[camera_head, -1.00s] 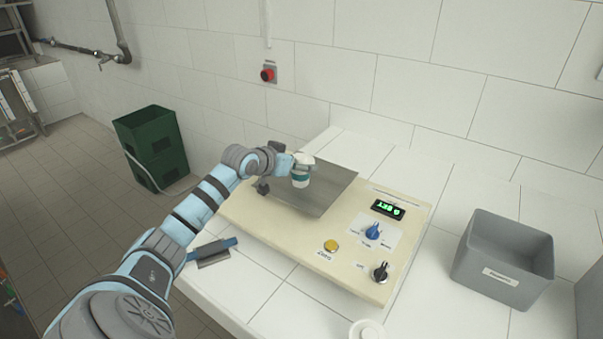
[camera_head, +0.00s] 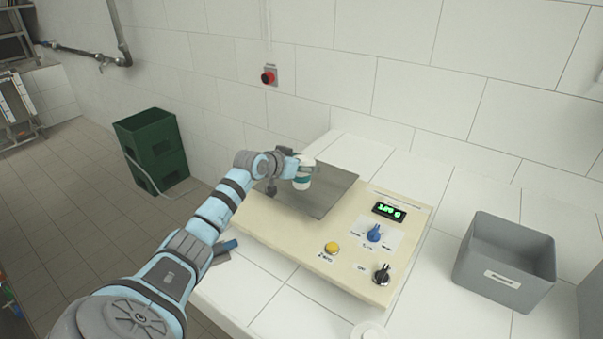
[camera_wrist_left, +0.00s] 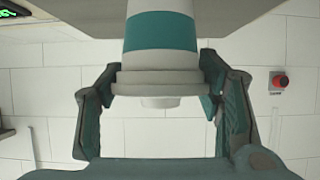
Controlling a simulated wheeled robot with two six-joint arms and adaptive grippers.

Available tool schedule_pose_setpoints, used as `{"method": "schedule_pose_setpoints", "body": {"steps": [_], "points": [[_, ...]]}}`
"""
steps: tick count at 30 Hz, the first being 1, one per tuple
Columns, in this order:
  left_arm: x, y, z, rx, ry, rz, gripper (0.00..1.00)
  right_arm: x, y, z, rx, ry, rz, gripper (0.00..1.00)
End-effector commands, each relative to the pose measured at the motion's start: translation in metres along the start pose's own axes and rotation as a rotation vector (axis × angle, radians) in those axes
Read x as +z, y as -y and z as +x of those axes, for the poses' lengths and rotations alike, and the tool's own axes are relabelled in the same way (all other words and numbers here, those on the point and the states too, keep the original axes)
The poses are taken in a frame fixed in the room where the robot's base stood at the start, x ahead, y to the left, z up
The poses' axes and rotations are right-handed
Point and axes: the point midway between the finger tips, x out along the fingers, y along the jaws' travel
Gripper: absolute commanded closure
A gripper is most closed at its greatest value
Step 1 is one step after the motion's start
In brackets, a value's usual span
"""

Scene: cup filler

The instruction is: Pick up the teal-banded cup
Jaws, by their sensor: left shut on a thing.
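The white cup with a teal band (camera_head: 302,182) is over the steel plate (camera_head: 338,185) of the cream scale (camera_head: 293,239). My left gripper (camera_head: 299,168) is shut on the cup near its pale lid or rim. In the left wrist view the teal band (camera_wrist_left: 161,32) shows above the wide rim, with the two dark fingers of the gripper (camera_wrist_left: 158,84) on either side. The cup's far end is cut off in that view, and I cannot tell whether it touches the plate. My right gripper is not in view.
The scale has a green display (camera_head: 390,211), a yellow button (camera_head: 332,248), a blue knob (camera_head: 374,233) and a black knob (camera_head: 382,274). A grey bin (camera_head: 503,270) stands at the right. A blue-handled tool (camera_head: 225,247) lies left of the scale. A red button (camera_head: 268,77) is on the wall.

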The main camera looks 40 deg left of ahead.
Motion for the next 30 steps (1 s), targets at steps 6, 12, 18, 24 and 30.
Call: {"method": "schedule_pose_setpoints", "body": {"steps": [6,12,18,24,30], "points": [[-0.004,0.000,-0.002,0.000,0.000,0.001,0.76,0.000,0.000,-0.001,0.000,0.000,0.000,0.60],[-0.036,0.000,-0.019,0.000,-0.005,0.002,0.76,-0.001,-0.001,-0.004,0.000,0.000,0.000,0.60],[-0.103,0.000,-0.055,0.000,-0.008,0.000,0.76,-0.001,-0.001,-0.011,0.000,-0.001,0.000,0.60],[-0.157,0.000,-0.086,0.000,-0.004,-0.002,0.76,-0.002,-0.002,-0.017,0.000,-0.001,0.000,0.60],[-0.176,0.000,-0.096,0.000,0.000,0.000,0.76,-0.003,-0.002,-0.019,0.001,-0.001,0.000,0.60]]}}
